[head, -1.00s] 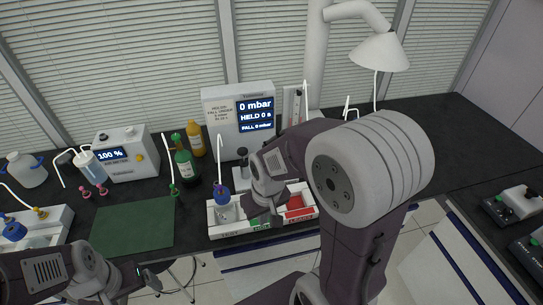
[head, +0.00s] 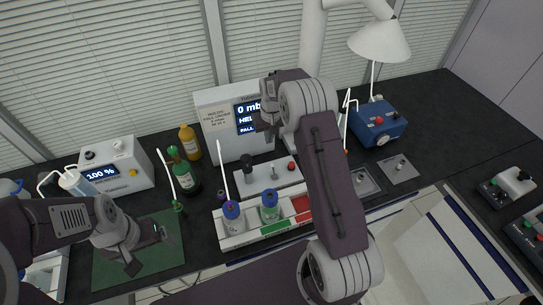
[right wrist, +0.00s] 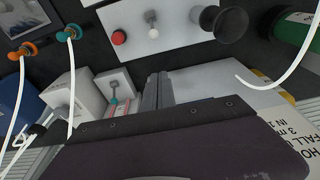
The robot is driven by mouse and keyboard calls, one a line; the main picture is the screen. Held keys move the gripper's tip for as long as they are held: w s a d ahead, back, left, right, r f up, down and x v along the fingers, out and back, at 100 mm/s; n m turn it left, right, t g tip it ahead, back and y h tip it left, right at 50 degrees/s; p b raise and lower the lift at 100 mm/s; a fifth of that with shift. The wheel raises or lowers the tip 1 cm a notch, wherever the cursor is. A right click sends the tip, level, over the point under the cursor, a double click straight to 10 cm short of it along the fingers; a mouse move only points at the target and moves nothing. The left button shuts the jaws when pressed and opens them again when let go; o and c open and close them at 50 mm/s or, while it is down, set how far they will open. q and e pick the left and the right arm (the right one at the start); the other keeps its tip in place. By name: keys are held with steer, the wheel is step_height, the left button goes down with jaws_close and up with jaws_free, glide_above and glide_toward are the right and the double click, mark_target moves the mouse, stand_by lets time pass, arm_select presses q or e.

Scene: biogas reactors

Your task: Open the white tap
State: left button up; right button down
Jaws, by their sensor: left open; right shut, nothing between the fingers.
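A low white box (head: 262,181) stands in front of the display unit, with a black knob, a small pale knob and a red button on top. The small white-topped knob (right wrist: 152,30), between the red button and the black knob, looks like the white tap; it also shows in the head view (head: 270,171). My right gripper (head: 268,131) is shut and empty, raised in front of the display and above and behind the box. Its fingers (right wrist: 159,75) point toward the box, apart from the knob. My left gripper (head: 149,249) is open and empty over the green mat (head: 112,270).
A white rack (head: 240,240) with two capped bottles stands before the box. Green (head: 184,178) and yellow-orange (head: 190,143) bottles stand left. The display unit (head: 212,117) is behind. A blue box (head: 378,123) stands right. White tubes (right wrist: 72,90) rise near the right gripper.

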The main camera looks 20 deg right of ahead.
steer(key=f+p, duration=0.1)
steer(key=f, duration=0.2)
steer(key=w+f+p, duration=0.1)
steer(key=f, duration=0.2)
steer(key=f+p, duration=0.1)
steer(key=f, duration=0.2)
steer(key=shift+w+f, duration=0.25)
steer(key=shift+w, duration=0.1)
steer(key=s+p, duration=0.2)
steer(key=shift+s+r+p, duration=0.2)
steer(key=shift+s+p, duration=0.15)
steer(key=shift+s+a, duration=0.1)
steer(key=shift+s, duration=0.45)
steer(key=shift+w+f, duration=0.1)
